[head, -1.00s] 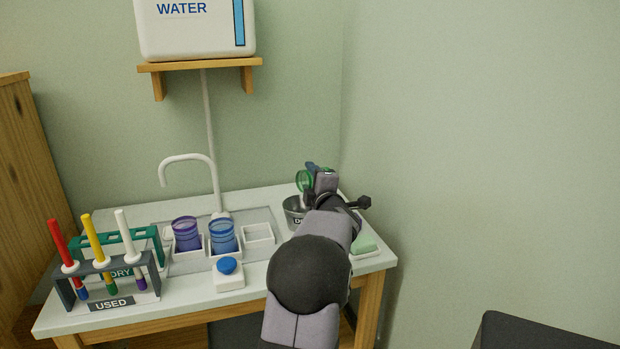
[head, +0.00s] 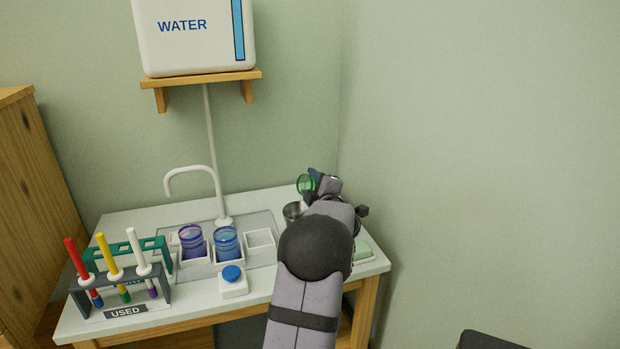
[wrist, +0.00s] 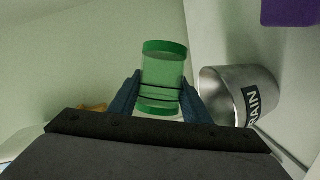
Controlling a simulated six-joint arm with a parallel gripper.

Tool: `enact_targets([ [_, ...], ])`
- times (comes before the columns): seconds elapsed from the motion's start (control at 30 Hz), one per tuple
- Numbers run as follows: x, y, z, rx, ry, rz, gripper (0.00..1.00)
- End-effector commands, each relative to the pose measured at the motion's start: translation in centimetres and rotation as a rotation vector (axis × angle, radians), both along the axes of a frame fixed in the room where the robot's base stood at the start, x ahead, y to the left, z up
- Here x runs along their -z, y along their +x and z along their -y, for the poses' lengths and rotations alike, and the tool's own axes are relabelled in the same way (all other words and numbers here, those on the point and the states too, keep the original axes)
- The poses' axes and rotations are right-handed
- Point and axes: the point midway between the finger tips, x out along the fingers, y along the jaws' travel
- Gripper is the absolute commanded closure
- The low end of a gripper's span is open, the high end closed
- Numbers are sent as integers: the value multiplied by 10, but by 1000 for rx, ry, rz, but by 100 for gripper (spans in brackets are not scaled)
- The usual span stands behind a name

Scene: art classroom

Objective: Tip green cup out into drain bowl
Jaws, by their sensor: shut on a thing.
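The green cup (head: 306,184) is a see-through green cylinder with darker green rims. It is tilted well over in the head view. My gripper (wrist: 160,88) is shut on the cup (wrist: 162,68), with a blue finger on each side of it. The metal drain bowl (head: 292,212) stands at the back right of the table, below the cup in the head view and partly hidden by my arm. In the wrist view the bowl (wrist: 238,97), labelled "DRAIN", is just right of the cup. I cannot make out any liquid leaving the cup.
A purple cup (head: 191,240) and a blue cup (head: 226,243) stand in holders beside an empty holder (head: 260,240). A faucet (head: 190,170) rises behind them. A brush rack (head: 120,282) is at left.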

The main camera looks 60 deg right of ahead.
Motion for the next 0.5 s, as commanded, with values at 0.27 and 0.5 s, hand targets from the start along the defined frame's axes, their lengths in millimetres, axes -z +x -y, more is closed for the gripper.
enact_targets([
  [0.27, -6, -1, 1, 1, 66, 31, 82],
  [0.5, -8, -1, 1, 2, 125, 58, 82],
])
